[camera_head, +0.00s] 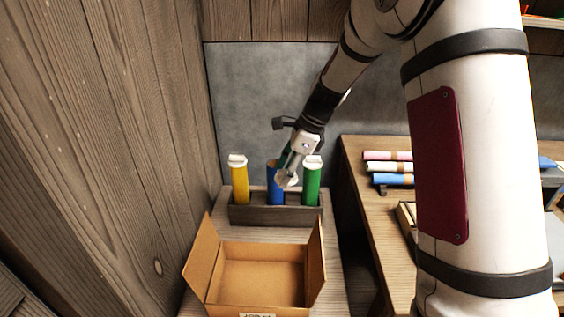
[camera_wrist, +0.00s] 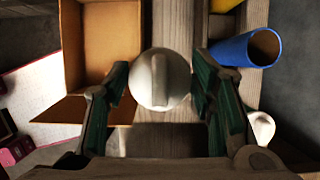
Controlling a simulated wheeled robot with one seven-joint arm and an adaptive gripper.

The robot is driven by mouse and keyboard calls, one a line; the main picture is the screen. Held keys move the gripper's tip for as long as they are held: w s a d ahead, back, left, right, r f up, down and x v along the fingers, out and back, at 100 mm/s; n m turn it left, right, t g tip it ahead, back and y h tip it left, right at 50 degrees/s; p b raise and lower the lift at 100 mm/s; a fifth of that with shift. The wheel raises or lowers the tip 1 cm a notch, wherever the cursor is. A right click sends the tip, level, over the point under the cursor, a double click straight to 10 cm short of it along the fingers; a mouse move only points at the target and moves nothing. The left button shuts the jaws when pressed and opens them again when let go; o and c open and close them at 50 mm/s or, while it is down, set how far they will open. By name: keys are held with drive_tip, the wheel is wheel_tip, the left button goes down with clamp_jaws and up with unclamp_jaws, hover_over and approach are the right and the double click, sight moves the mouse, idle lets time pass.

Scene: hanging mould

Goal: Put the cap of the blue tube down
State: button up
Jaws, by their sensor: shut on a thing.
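My gripper (camera_head: 289,172) is over the tube rack, just in front of the blue tube (camera_head: 275,188). In the wrist view its green-padded fingers (camera_wrist: 162,82) are shut on a round white cap (camera_wrist: 160,79) with a raised ridge across its top. The blue tube also shows in the wrist view (camera_wrist: 245,48), to the right of the cap. Its end is open and uncapped, and the cap is apart from it. In the head view the gripper partly hides the blue tube's top and the cap.
A yellow tube (camera_head: 239,185) and a green tube (camera_head: 312,184), both with white caps, stand beside the blue one in the rack (camera_head: 262,215). An open, empty cardboard box (camera_head: 262,268) is in front. Rolled sheets (camera_head: 388,167) lie on the table at right; a wooden wall (camera_head: 90,150) is at left.

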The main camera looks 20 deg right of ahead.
drive_tip(key=shift+s+a, duration=0.1)
drive_tip(key=shift+s, duration=0.25)
drive_tip(key=shift+a+f+b, duration=0.2)
drive_tip(key=shift+f+b, duration=0.1)
drive_tip(key=w+a+f+b, duration=0.5)
drive_tip(key=a+f+b, duration=0.3)
drive_tip(key=a+f, duration=0.1)
drive_tip(key=w+a+f+b, duration=0.5)
drive_tip(key=a+f+b, duration=0.4)
drive_tip(key=f+b, duration=0.1)
drive_tip(key=f, duration=0.4)
drive_tip(key=f+b, duration=0.2)
drive_tip(key=f, duration=0.3)
drive_tip(key=shift+s+a, duration=0.1)
drive_tip(key=shift+a, duration=0.1)
drive_tip(key=shift+f, duration=0.1)
drive_tip(key=shift+f, duration=0.1)
drive_tip(key=o, duration=0.8)
drive_tip(key=shift+c, duration=0.2)
